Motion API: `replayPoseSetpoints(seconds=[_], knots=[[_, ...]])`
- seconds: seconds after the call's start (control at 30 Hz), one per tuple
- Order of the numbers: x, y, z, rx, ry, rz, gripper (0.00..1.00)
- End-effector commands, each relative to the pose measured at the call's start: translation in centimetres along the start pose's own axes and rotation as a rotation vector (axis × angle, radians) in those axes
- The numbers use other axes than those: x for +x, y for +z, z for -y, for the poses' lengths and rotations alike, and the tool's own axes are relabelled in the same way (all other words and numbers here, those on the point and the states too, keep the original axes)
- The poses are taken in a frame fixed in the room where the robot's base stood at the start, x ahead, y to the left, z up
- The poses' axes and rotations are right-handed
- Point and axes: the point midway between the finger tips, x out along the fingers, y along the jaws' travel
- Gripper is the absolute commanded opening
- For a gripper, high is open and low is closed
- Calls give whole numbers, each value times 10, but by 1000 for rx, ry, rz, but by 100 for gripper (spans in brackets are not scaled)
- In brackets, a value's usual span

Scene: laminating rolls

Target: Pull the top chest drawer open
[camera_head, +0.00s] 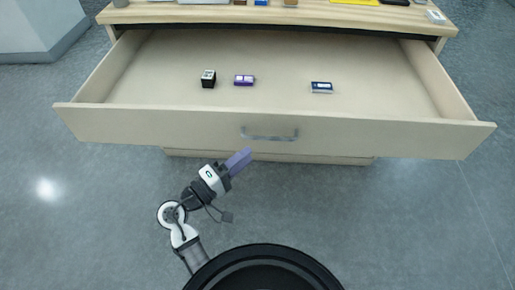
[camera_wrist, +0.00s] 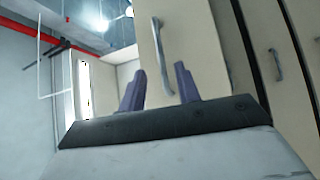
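The top chest drawer (camera_head: 345,133) is pulled well out of the wooden chest, and its inside shows in the head view. Its metal handle (camera_head: 269,135) is at the middle of the front face. The handle also shows in the wrist view (camera_wrist: 160,58), beyond the fingers. My gripper (camera_head: 240,160) is just in front of the drawer face, a little left of the handle, and apart from it. In the wrist view the two purple fingers (camera_wrist: 160,88) are spread with nothing between them.
Inside the drawer lie a black box (camera_head: 208,78), a purple box (camera_head: 244,80) and a dark blue and white box (camera_head: 321,87). Several items stand on the chest top (camera_head: 300,14). A grey block (camera_head: 35,28) stands at the far left. The floor either side is clear.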

Motion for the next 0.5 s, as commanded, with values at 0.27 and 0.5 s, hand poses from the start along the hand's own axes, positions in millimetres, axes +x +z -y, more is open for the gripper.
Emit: replayPoseSetpoints(seconds=[0.27, 0.5], knots=[[-53, 0, 1, 1, -1, -2, 33], [-67, 0, 0, 0, -1, 0, 33]])
